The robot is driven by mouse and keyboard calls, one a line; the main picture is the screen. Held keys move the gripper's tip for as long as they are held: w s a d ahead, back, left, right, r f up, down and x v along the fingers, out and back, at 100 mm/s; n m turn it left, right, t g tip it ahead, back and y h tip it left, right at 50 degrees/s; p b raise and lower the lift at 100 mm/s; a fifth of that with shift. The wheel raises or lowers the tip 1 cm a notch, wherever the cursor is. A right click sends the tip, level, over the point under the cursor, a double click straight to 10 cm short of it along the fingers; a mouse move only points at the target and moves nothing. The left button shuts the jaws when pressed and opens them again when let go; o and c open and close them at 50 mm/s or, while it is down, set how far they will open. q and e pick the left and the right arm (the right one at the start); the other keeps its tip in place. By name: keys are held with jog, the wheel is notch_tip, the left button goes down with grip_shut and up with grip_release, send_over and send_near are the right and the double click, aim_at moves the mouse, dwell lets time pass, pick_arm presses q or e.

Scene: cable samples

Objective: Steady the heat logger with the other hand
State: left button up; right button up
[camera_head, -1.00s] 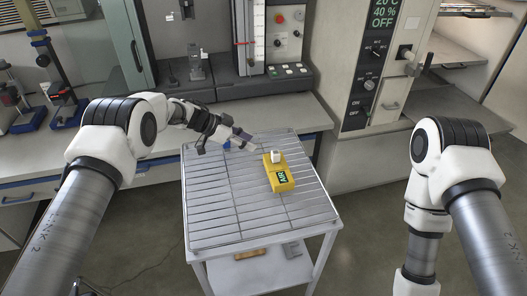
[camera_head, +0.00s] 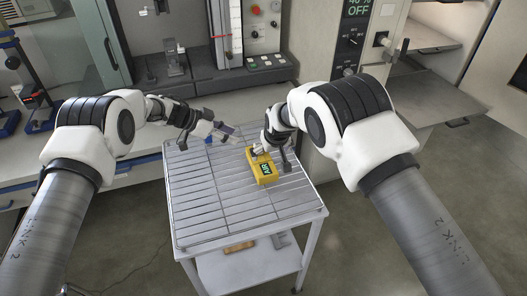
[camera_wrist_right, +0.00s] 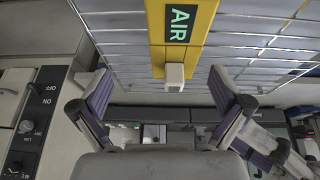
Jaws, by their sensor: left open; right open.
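The heat logger is a yellow box (camera_head: 263,170) with a dark display reading AIR, lying on the wire rack top of a white cart (camera_head: 215,205). It also shows in the right wrist view (camera_wrist_right: 157,30), with a pale plug-like block (camera_wrist_right: 174,76) at its near end. My right gripper (camera_head: 272,150) is at the logger's far end. In the right wrist view my right gripper (camera_wrist_right: 162,92) is open, its fingers on either side of the pale block, with gaps between. My left gripper (camera_head: 232,136) is open over the rack, left of the logger and apart from it.
A small blue item (camera_head: 208,140) is near my left gripper; its details are unclear. A grey bench machine (camera_head: 190,78) stands behind the cart, and a tall cabinet (camera_head: 352,35) stands at the back right. The front and left of the rack are clear.

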aim_at(262, 161)
jog(key=shift+s+a+r, duration=0.15)
jog(key=shift+a, duration=0.95)
jog(key=x, duration=0.7)
jog(key=shift+f, duration=0.35)
jog(key=c, duration=1.4)
jog(key=shift+o, duration=0.2)
jog(key=shift+o, duration=0.2)
